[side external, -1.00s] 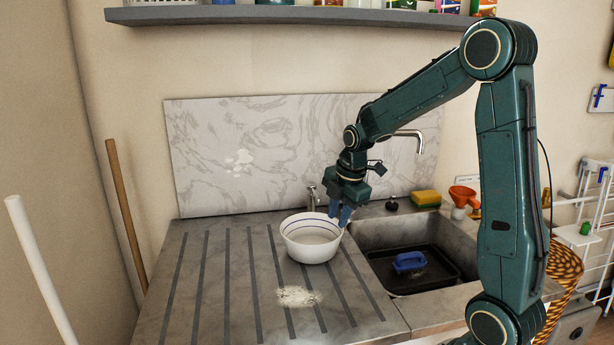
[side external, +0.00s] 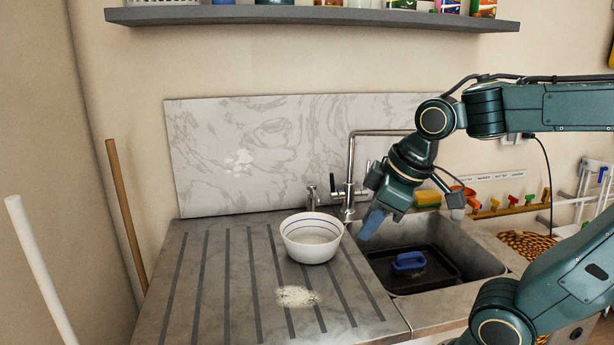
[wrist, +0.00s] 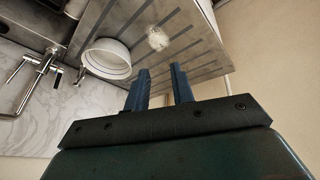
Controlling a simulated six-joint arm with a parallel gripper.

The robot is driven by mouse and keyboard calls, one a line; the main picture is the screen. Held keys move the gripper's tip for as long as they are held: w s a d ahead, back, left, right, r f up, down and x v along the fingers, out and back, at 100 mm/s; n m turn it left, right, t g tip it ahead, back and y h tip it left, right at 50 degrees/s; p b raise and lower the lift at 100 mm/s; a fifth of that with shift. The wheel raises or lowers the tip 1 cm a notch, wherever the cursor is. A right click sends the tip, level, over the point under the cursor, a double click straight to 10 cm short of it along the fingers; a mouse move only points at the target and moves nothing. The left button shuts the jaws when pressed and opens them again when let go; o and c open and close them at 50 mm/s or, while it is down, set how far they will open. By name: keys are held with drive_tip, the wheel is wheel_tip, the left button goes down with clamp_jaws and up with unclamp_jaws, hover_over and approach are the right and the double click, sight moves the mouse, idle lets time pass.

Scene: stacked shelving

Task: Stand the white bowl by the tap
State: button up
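The white bowl (side external: 312,240) with dark bands stands upright on the ribbed drainer at the left edge of the sink, just in front of the tap (side external: 350,185). In the wrist view the bowl (wrist: 106,58) lies left of my fingers, apart from them, and the tap (wrist: 40,68) is farther left. My gripper (side external: 412,226) is to the right of the bowl, over the sink and clear of the bowl. In the wrist view its two blue fingers (wrist: 160,78) are apart with nothing between them.
The sink (side external: 480,262) holds a black tray with a blue-handled brush (side external: 408,262). A pale spill (side external: 298,296) lies on the drainer in front of the bowl. A yellow sponge (side external: 428,198) sits behind the sink. A shelf (side external: 310,15) runs above. The drainer's left side is clear.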

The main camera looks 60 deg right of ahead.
drive_tip(key=s+m, duration=0.1)
drive_tip(key=s+a+m, duration=0.1)
drive_tip(key=s, duration=0.1)
drive_tip(key=s+a+m, duration=0.1)
drive_tip(key=shift+s+f+t, duration=0.1)
drive_tip(key=shift+s+t, duration=0.2)
drive_tip(key=shift+s, duration=0.1)
